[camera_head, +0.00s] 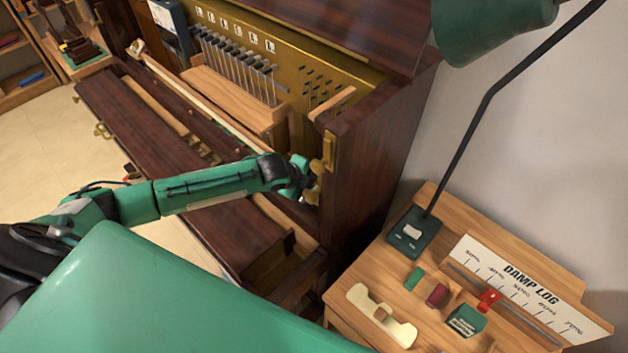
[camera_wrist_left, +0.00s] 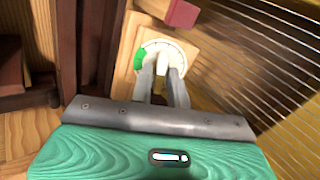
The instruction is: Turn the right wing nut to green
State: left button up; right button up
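In the left wrist view a round white dial (camera_wrist_left: 160,48) with a green patch (camera_wrist_left: 139,60) on its left rim sits on a pale wooden plate. The pale wing nut (camera_wrist_left: 161,72) stands in front of the dial, between the two grey fingers of my left gripper (camera_wrist_left: 161,76). The fingers are close together with the wing between them and look shut on it. In the head view my left gripper (camera_head: 306,180) reaches the right end of the piano, beside brass fittings (camera_head: 329,150); the dial is hidden there. My right gripper is not in view.
The opened piano's dark side panel (camera_head: 362,165) is close to my left gripper. A small wooden table (camera_head: 390,278) at right holds a lamp (camera_head: 410,232), small blocks and a damp log board (camera_head: 525,290). Piano wires (camera_wrist_left: 275,60) run right of the dial.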

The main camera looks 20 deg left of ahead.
pick_arm(q)
jog(key=shift+r+n+p, duration=0.15)
jog(key=shift+n+p, duration=0.65)
jog(key=shift+n, duration=0.1)
jog(key=shift+n+p, duration=0.45)
jog(key=shift+n, duration=0.35)
jog(key=shift+f, duration=0.2)
jog(key=shift+s+r+n+p, duration=0.1)
jog(key=shift+r+n+p, duration=0.05)
jog(key=shift+n+p, duration=1.1)
jog(key=shift+n, duration=0.65)
jog(key=shift+f, duration=0.2)
